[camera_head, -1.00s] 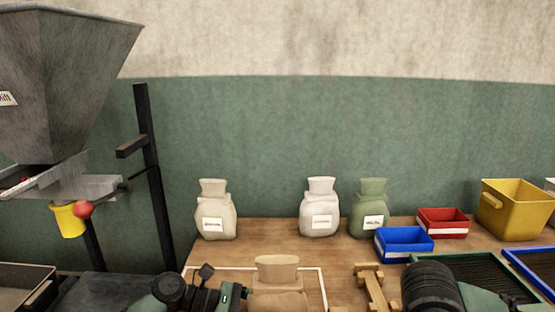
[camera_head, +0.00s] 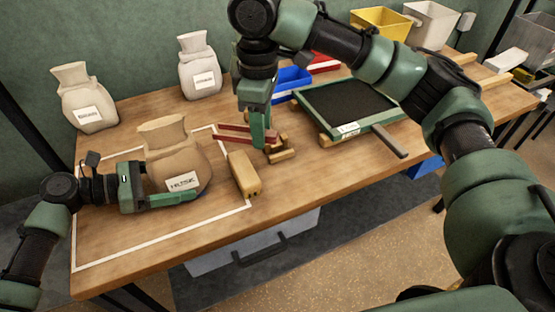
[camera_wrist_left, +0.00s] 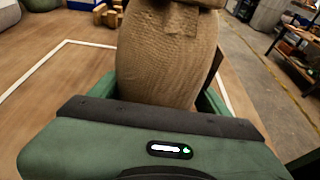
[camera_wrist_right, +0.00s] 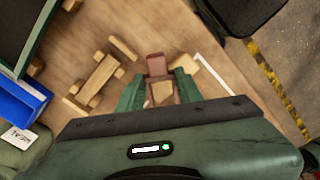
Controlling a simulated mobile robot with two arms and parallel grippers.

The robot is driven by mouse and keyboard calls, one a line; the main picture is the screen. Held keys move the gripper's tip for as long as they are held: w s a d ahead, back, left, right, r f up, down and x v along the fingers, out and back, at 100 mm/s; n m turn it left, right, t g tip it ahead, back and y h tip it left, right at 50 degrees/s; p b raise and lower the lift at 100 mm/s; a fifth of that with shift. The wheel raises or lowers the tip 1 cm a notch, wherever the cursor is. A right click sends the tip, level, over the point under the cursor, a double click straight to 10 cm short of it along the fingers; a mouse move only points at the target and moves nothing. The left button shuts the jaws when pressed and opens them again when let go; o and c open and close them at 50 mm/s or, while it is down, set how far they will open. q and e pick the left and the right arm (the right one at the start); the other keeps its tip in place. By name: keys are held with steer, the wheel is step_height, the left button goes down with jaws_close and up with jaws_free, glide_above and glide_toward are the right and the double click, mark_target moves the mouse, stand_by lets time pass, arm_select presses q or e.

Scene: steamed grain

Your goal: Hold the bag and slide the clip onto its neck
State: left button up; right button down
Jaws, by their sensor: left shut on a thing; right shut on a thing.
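The tan bag (camera_head: 172,158) labelled HUSK stands upright inside a white outline on the table, its folded neck (camera_head: 163,130) on top. My left gripper (camera_head: 172,197) is shut around the bag's lower body; the bag also fills the left wrist view (camera_wrist_left: 170,55). My right gripper (camera_head: 262,140) is shut on a red-brown clip (camera_head: 240,131), whose bars point left toward the bag. The clip is apart from the neck, to its right. It shows between the fingers in the right wrist view (camera_wrist_right: 156,66).
A wooden block (camera_head: 243,174) lies right of the bag, and a wooden rack (camera_head: 281,153) stands behind my right gripper. A green-framed tray (camera_head: 325,95), blue bin (camera_head: 293,77) and red bin (camera_head: 325,63) are further right. Two pale bags (camera_head: 84,98) (camera_head: 199,67) stand behind.

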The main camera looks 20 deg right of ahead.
steer(key=w+r+n, duration=0.5)
steer(key=r+n, duration=0.2)
steer(key=r, duration=0.1)
steer(key=shift+w+a+f, duration=0.1)
steer(key=shift+a+f, duration=0.75)
steer(key=shift+f, duration=0.2)
steer(key=shift+a+f, duration=0.85)
steer(key=shift+f, duration=0.15)
glide_above(190, 136)
stand_by(4.7)
